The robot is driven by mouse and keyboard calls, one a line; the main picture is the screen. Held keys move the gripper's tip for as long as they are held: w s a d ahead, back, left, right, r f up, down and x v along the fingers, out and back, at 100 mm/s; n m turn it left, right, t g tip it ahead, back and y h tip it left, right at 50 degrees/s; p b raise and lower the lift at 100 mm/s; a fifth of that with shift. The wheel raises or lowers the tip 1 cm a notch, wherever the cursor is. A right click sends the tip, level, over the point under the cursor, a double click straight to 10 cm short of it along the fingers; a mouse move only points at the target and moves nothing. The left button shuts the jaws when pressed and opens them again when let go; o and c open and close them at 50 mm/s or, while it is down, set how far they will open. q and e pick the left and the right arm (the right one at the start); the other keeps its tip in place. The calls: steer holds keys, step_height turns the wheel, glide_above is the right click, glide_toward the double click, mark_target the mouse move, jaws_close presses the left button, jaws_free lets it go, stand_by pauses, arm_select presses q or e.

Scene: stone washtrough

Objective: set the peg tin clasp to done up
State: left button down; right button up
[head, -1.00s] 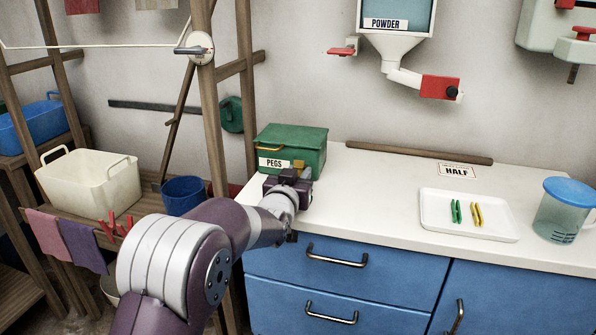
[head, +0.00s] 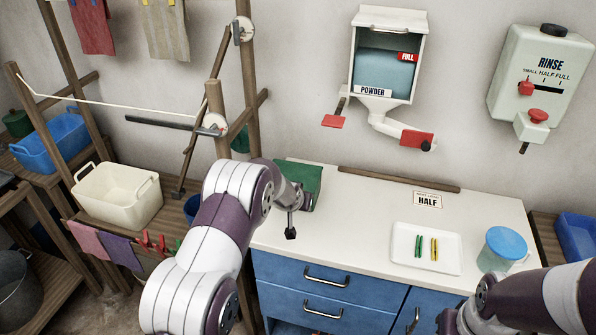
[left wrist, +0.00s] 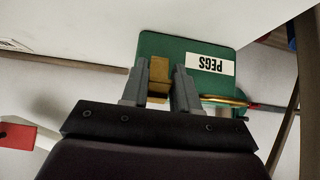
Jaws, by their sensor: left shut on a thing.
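A brass bar (left wrist: 222,100) shows beside the fingers. I cannot tell whether the clasp is done up. My right arm enters at the lower right of the head view; its gripper is out of view.
A white tray (head: 402,262) with green and yellow pegs and a blue-lidded jug (head: 505,247) stand farther right. A wooden strip (head: 398,179) runs along the counter's back. Wooden rack posts (head: 220,122) rise left of the tin. The counter's middle is clear.

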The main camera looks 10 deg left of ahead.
arm_select(q)
steer(key=w+r+g+p, duration=0.1)
steer(key=g+p, duration=0.1)
steer(key=p, duration=0.2)
steer(key=shift+r+p, duration=0.15)
steer(key=shift+p, duration=0.15)
steer(key=shift+w+g, duration=0.15)
steer(key=shift+g, duration=0.15)
steer(key=shift+w+f+g+b, duration=0.25)
steer(key=shift+g+b, duration=0.1)
steer(key=shift+g, duration=0.15)
steer(key=shift+w+r+g+b, duration=0.1)
steer(key=shift+r+g+b, duration=0.1)
steer(key=shift+g+b, duration=0.25)
arm_select(e)
steer(key=shift+r, duration=2.95)
arm_select(q)
steer(key=c, duration=0.9)
jaws_free()
